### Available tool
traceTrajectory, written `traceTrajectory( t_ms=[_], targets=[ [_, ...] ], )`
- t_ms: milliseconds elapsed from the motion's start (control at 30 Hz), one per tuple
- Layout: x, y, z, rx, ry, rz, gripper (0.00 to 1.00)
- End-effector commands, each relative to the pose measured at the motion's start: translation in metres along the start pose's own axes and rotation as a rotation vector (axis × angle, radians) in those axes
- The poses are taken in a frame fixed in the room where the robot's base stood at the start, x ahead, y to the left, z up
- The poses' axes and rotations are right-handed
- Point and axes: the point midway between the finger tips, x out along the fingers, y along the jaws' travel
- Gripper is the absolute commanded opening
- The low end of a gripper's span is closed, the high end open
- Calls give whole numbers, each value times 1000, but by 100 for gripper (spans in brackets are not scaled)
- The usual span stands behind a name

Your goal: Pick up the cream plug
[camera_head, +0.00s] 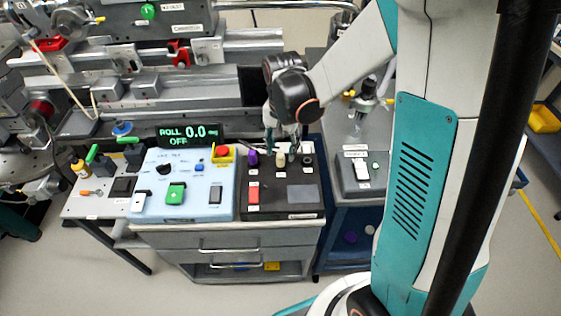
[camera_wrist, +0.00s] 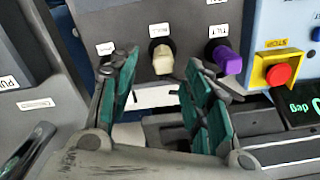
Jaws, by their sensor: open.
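The cream plug (camera_wrist: 163,60) stands in a dark socket on the black panel (camera_wrist: 190,18), at the upper middle of the wrist view. In the head view the cream plug (camera_head: 280,159) shows small, just below my gripper (camera_head: 283,146). My gripper also shows in the wrist view (camera_wrist: 160,78), its two green-padded fingers spread apart with nothing held. The cream plug appears in the gap between the fingertips in that view. Whether the fingers touch it, and how far they are from it, I cannot tell.
A purple plug (camera_wrist: 230,60) stands close beside the cream one. A red button in a yellow surround (camera_wrist: 278,72) is further along, on the blue panel (camera_head: 190,203). A roll display (camera_head: 188,134) stands behind. A grey box (camera_head: 360,172) sits to the right.

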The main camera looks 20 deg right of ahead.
Motion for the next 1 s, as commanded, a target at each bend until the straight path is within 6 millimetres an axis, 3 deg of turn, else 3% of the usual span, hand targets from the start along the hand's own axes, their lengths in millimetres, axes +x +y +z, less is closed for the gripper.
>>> traceTrajectory(
  t_ms=[233, 500, 700, 1000],
  targets=[
    [38, -3, 3, -1, 0, 0, 45],
    [41, -3, 3, -1, 0, 0, 45],
    [40, -3, 3, -1, 0, 0, 0],
    [40, -3, 3, -1, 0, 0, 0]
  ],
)
